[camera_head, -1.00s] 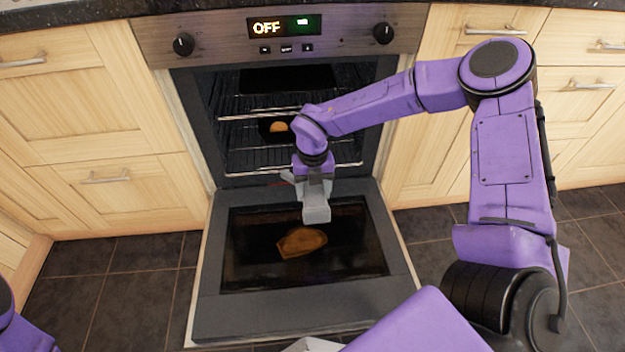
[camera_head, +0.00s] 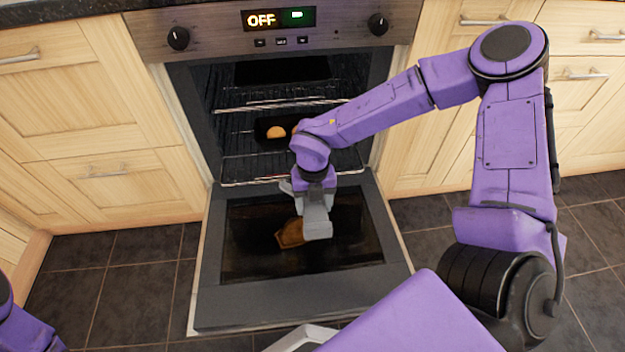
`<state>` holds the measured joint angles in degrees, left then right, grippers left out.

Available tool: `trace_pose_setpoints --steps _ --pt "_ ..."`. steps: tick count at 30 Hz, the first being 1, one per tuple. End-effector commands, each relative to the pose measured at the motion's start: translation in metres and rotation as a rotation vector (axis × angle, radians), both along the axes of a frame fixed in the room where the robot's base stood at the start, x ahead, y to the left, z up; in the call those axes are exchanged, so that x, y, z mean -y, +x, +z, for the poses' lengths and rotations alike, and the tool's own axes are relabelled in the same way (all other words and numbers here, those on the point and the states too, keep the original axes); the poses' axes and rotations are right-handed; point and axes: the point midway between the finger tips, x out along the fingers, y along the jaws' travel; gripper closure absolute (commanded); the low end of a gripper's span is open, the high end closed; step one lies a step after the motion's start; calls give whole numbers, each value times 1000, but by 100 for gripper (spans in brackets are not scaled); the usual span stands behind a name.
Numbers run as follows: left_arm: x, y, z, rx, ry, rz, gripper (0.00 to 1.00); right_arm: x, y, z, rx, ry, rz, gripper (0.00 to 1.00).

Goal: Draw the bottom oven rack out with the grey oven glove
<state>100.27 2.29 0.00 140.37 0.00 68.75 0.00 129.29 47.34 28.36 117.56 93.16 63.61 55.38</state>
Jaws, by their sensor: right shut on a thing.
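My right gripper (camera_head: 314,196) points down over the inner edge of the open oven door. It is shut on the grey oven glove (camera_head: 317,228), which hangs at its tips. The bottom oven rack (camera_head: 250,181) shows as a bright wire front edge just behind and left of the gripper, a little forward of the oven mouth. The gripper and wrist hide the middle of that edge, so the contact between glove and rack is not visible. My left gripper is out of view; only a piece of my left arm shows at lower left.
The oven door (camera_head: 270,312) lies open and flat. A brown shape (camera_head: 289,234) shows on its dark glass, partly behind the glove. An upper rack (camera_head: 255,106) and a dark tray with a round orange-brown item (camera_head: 276,132) are inside the oven. Wooden cupboards stand on both sides.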

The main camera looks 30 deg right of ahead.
Motion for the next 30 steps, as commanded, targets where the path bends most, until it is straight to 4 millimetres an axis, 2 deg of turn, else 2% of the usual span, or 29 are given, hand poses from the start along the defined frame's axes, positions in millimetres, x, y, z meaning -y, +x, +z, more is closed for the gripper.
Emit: trace_pose_setpoints --steps 6,16,30 --pt "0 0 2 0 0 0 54 -8 -16 1 0 1 1 73" --pt "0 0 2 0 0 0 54 -9 -19 0 0 1 0 73" --pt "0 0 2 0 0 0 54 -31 -64 0 0 2 3 73"
